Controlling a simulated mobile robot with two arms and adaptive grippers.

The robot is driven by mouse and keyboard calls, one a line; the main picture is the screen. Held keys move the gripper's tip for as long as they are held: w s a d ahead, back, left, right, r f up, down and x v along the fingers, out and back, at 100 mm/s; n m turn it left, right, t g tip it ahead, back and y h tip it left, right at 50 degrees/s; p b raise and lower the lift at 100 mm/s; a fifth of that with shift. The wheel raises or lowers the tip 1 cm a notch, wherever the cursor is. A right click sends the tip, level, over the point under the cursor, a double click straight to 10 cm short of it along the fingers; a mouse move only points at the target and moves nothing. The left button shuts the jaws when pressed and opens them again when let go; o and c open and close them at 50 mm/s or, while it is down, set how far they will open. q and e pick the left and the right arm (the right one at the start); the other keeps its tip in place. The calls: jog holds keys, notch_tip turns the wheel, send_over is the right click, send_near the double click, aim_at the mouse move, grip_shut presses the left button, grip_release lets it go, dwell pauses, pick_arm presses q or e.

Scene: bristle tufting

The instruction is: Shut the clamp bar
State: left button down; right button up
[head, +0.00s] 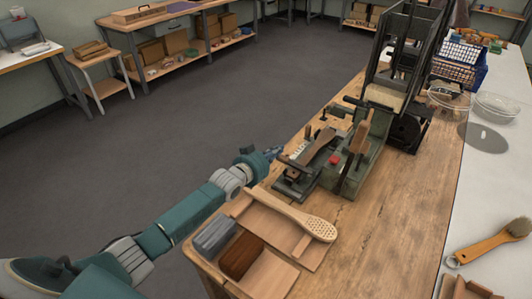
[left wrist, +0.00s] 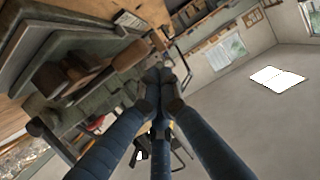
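The green tufting machine (head: 372,165) stands on the wooden bench. A lever with a wooden grip (head: 358,138) stands up beside a red button (head: 335,159). I cannot tell for sure which part is the clamp bar. My left gripper (head: 272,154) is just left of the fixture, apart from it as far as I can see. In the left wrist view its blue fingers (left wrist: 160,85) are drawn together at their dark tips, with nothing seen between them. My right gripper is not in view.
A wooden tray (head: 262,204) with a perforated paddle brush body (head: 300,216) and grey and brown blocks lies at the bench's near end. A blue basket (head: 460,66), clear bowls (head: 497,106) and a hand brush (head: 490,243) are on the right. The floor (head: 190,125) left of the bench is clear.

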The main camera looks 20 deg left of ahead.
pick_arm(q)
jog(key=r+v, duration=0.2)
jog(key=v, duration=0.8)
jog(key=shift+r, duration=0.35)
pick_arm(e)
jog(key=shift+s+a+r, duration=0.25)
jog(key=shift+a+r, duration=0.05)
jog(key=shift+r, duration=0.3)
pick_arm(q)
jog(key=shift+a+f, duration=0.1)
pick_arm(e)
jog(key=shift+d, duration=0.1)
